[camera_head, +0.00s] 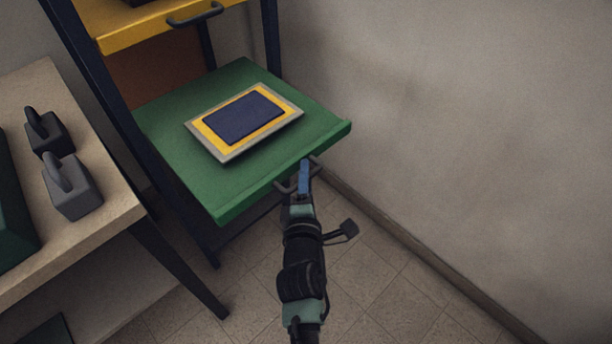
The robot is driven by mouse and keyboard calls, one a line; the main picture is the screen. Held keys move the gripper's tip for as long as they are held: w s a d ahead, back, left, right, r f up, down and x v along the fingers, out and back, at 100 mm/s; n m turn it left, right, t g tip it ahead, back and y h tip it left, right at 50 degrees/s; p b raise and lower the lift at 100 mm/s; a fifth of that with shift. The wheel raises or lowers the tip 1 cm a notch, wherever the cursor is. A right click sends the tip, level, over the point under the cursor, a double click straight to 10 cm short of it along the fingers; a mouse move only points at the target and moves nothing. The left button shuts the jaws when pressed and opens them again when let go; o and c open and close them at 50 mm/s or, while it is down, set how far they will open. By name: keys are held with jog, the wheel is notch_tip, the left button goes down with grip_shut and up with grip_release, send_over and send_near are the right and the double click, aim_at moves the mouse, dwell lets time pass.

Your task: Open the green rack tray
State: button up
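The green rack tray (180,130) stands well out from the dark rack frame, level, with its front edge toward me. A flat framed panel (245,118), grey and yellow with a dark blue middle, lies on it. A dark handle (284,187) sits on the tray's front edge. My gripper (305,172) is at this handle, its blue finger part upright against the bar. The handle bar runs out on both sides of the finger. The view does not show whether the fingers are closed around the bar.
A yellow tray (150,27) with its own dark handle (195,14) is above in the rack. A table (105,205) at the left holds two dark weights with handles. A bare wall (470,130) is close on the right. Tiled floor is free below.

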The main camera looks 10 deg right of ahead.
jog(key=shift+s, duration=0.1)
jog(key=v, duration=1.2)
jog(key=shift+s+p, duration=0.35)
jog(key=shift+s, duration=0.05)
jog(key=shift+a, duration=0.1)
